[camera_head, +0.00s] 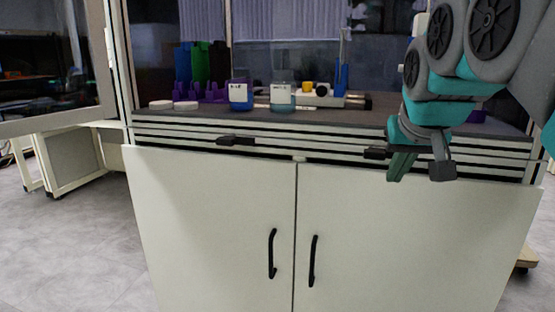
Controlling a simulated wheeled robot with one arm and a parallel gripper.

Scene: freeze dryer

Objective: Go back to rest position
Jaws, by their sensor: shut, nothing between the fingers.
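My gripper (422,172) hangs at the right of the head view, fingers pointing down, in front of the front edge of the workbench. By its look it is shut, with nothing visible between the fingers. My teal and grey arm comes in from the upper right and hides part of the bench's right end. The gripper appears apart from the bench surface, though its exact distance from the bench front cannot be told.
A white cabinet (215,220) with two black-handled doors stands ahead. A framed panel (55,125) is at left. Floor is clear at lower left.

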